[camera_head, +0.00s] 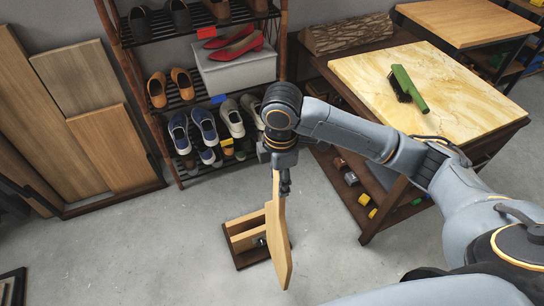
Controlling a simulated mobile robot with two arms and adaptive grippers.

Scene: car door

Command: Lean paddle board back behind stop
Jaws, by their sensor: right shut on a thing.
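The paddle board (279,245), a light wooden board with a narrow handle at its top, hangs roughly upright in the middle of the camera_head view. My right gripper (281,180) is shut on its handle from above. Just left of and behind the board, a small wooden holder (243,222) with a dark base stands on the floor. The board covers part of its right side, and I cannot tell whether they touch. Which part is the stop is unclear. My left gripper is not in view.
A shoe rack (181,105) with several pairs of shoes stands behind. Wooden panels (107,150) lean against the wall at left. A workbench (440,75) with a green-handled brush (408,88) stands at right. The grey floor (165,260) around the holder is clear.

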